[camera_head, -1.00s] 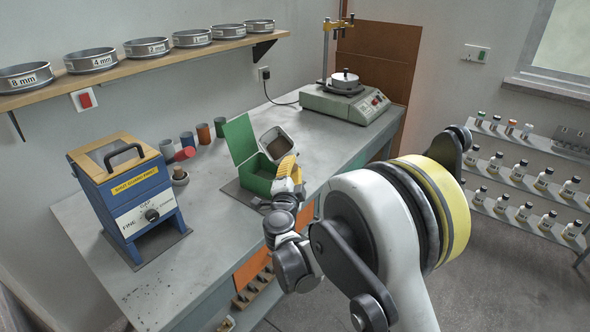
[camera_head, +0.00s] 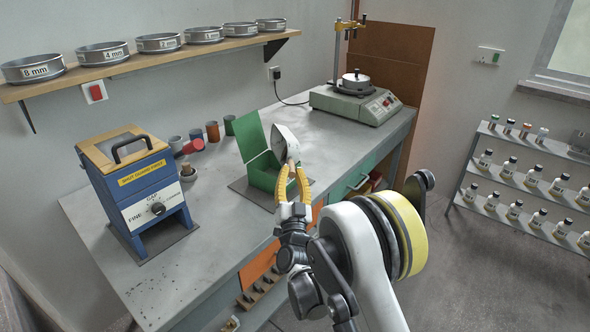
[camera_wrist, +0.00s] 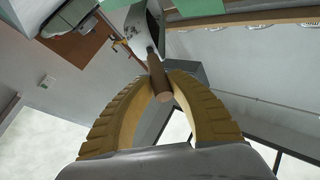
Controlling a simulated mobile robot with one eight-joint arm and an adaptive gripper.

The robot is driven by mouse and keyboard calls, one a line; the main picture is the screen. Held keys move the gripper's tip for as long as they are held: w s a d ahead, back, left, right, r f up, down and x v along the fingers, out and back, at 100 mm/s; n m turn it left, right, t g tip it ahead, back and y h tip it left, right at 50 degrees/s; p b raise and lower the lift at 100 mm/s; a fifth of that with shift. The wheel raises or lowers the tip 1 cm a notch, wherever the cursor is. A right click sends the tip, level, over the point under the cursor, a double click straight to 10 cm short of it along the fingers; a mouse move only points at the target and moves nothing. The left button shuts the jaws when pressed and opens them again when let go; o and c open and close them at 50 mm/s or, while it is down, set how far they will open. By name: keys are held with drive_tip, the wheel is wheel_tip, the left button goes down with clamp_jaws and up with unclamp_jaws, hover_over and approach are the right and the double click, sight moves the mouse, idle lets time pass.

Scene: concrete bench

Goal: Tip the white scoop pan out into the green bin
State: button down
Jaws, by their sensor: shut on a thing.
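My gripper (camera_head: 293,170), with yellow fingers, is shut on the wooden handle of the white scoop pan. The pan (camera_head: 287,143) is steeply tilted, at the right side of the green bin and above it. Its inside is turned away from the head view, so its contents are hidden. In the wrist view the pan (camera_wrist: 146,22) and its handle (camera_wrist: 158,80) show beyond the fingers. The green bin (camera_head: 262,178) stands on a dark mat on the bench, its lid (camera_head: 251,136) raised at the left. The bin's inside is mostly hidden.
A balance-like machine (camera_head: 355,103) is at the far end. Sieves line the wall shelf (camera_head: 140,65).

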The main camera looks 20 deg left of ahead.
drive_tip(key=n+y, duration=0.2)
drive_tip(key=n, duration=0.1)
drive_tip(key=f+n+y, duration=0.1)
drive_tip(key=n, duration=0.1)
drive_tip(key=shift+s+a, duration=0.3)
drive_tip(key=shift+a, duration=0.05)
drive_tip(key=n+g+y, duration=0.1)
drive_tip(key=n, duration=0.1)
drive_tip(key=n+g+y, duration=0.1)
drive_tip(key=n+y, duration=0.1)
drive_tip(key=s+a+n+y, duration=0.1)
drive_tip(key=n, duration=0.2)
drive_tip(key=shift+f+g+y, duration=0.25)
drive_tip(key=shift+g+y, duration=0.15)
drive_tip(key=shift+m+t+h, duration=0.3)
drive_tip(key=shift+h, duration=0.1)
